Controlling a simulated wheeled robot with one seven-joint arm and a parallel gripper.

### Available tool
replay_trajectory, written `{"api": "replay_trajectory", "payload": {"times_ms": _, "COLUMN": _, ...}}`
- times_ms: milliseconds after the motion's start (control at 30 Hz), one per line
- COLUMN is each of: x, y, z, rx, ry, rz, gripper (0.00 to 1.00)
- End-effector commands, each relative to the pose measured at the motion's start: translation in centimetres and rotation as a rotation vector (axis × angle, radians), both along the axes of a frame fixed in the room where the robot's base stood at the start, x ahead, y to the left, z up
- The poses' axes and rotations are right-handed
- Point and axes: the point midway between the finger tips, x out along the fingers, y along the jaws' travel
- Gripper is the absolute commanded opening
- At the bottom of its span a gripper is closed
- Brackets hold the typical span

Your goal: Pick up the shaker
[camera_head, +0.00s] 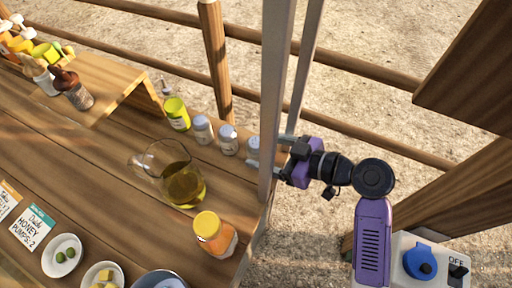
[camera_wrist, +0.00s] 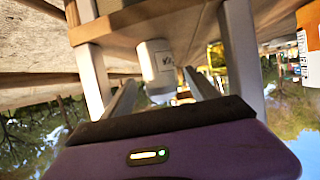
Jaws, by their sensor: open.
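Three pale shakers with grey tops stand in a row near the right edge of the wooden table in the head view: a left one (camera_head: 202,130), a middle one (camera_head: 228,140) and a right one (camera_head: 252,149).
A wooden riser (camera_head: 105,75) is farther left. Wooden rails (camera_head: 340,62) run behind.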

Motion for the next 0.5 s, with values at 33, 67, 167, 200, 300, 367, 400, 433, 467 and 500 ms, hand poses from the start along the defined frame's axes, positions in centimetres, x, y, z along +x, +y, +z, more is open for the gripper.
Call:
{"api": "replay_trajectory", "payload": {"times_ms": 33, "x": 0.3, "y": 0.8, "z": 0.0, "rx": 0.001, "ry": 0.002, "rz": 0.002, "gripper": 0.68}}
{"api": "replay_trajectory", "payload": {"times_ms": 67, "x": 0.5, "y": 1.1, "z": -0.2, "rx": 0.0, "ry": 0.002, "rz": 0.002, "gripper": 0.68}}
{"api": "replay_trajectory", "payload": {"times_ms": 167, "x": 1.0, "y": 2.0, "z": -0.7, "rx": -0.001, "ry": 0.001, "rz": 0.001, "gripper": 0.68}}
{"api": "replay_trajectory", "payload": {"times_ms": 200, "x": 1.1, "y": 2.3, "z": -0.9, "rx": -0.001, "ry": 0.0, "rz": 0.0, "gripper": 0.68}}
{"api": "replay_trajectory", "payload": {"times_ms": 300, "x": 1.3, "y": 2.6, "z": -1.1, "rx": -0.001, "ry": 0.0, "rz": -0.001, "gripper": 0.68}}
{"api": "replay_trajectory", "payload": {"times_ms": 367, "x": 1.3, "y": 2.6, "z": -1.1, "rx": -0.001, "ry": 0.0, "rz": -0.001, "gripper": 0.68}}
{"api": "replay_trajectory", "payload": {"times_ms": 400, "x": 1.3, "y": 2.6, "z": -1.1, "rx": 0.0, "ry": 0.0, "rz": -0.001, "gripper": 0.68}}
{"api": "replay_trajectory", "payload": {"times_ms": 433, "x": 1.3, "y": 2.6, "z": -1.1, "rx": 0.0, "ry": 0.0, "rz": -0.001, "gripper": 0.68}}
{"api": "replay_trajectory", "payload": {"times_ms": 467, "x": 1.3, "y": 2.5, "z": -1.1, "rx": 0.0, "ry": 0.0, "rz": -0.001, "gripper": 0.68}}
{"api": "replay_trajectory", "payload": {"times_ms": 500, "x": 1.3, "y": 2.5, "z": -1.1, "rx": 0.0, "ry": 0.0, "rz": -0.001, "gripper": 0.66}}
